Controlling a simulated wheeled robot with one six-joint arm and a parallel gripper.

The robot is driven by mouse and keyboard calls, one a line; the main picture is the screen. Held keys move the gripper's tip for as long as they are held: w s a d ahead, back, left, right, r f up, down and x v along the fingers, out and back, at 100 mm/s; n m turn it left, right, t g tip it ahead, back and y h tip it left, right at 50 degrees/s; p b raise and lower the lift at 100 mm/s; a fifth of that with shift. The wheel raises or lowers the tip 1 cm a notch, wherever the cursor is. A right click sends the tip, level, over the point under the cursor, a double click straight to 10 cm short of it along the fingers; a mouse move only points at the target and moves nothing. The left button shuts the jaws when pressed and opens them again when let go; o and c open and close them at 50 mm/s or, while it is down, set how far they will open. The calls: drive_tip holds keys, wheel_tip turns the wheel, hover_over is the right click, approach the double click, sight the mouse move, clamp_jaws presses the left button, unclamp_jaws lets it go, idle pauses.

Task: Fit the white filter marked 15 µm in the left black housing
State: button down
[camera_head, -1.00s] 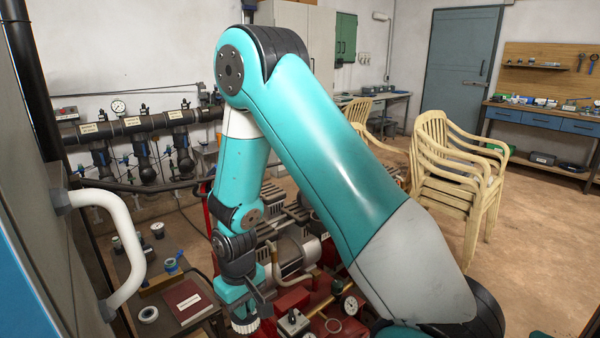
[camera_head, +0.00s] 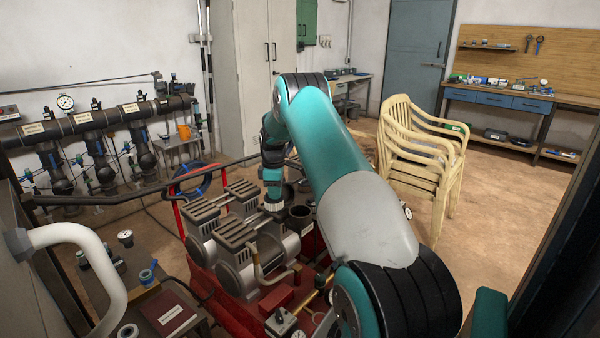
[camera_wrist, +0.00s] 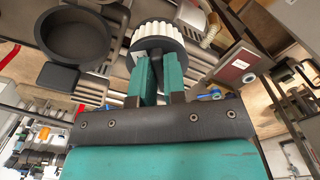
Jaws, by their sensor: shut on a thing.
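My gripper (camera_wrist: 158,72) is shut on a white pleated filter (camera_wrist: 175,36) with a dark round end cap, seen in the wrist view. I cannot read any marking on it. In the head view the filter (camera_head: 273,206) hangs below my gripper (camera_head: 272,192), above the compressor cart. An open, empty-looking black housing (camera_wrist: 68,62) is at the upper left of the wrist view, beside the filter and apart from it. A black housing (camera_head: 300,221) with a white label shows just right of the filter in the head view. Any second housing is hidden or out of view.
Grey compressors (camera_head: 240,262) on a red cart stand below and left of the filter. A bench with a dark red book (camera_head: 168,312) is at lower left. Stacked cream chairs (camera_head: 420,160) stand at right. Pipes with a gauge (camera_head: 66,102) run along the back wall.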

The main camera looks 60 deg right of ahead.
drive_tip(key=s+d+r+n, duration=0.2)
drive_tip(key=s+d+r, duration=0.15)
drive_tip(key=d, duration=0.55)
wheel_tip(320, 180, down, 6)
drive_tip(key=b, duration=0.3)
drive_tip(key=shift+f, duration=0.2)
drive_tip(key=shift+s+d+f, duration=0.15)
drive_tip(key=shift+s+f, duration=0.15)
drive_tip(key=shift+s, duration=0.05)
drive_tip(key=shift+f+b, duration=0.5)
drive_tip(key=shift+f, duration=0.05)
idle(0.8)
drive_tip(key=shift+f+b, duration=0.35)
drive_tip(key=shift+f, duration=0.35)
drive_tip(key=shift+f, duration=0.15)
drive_tip(key=shift+f+b, duration=0.45)
drive_tip(key=shift+f, duration=0.3)
drive_tip(key=shift+f+b, duration=0.35)
drive_tip(key=shift+f, duration=0.25)
idle(0.6)
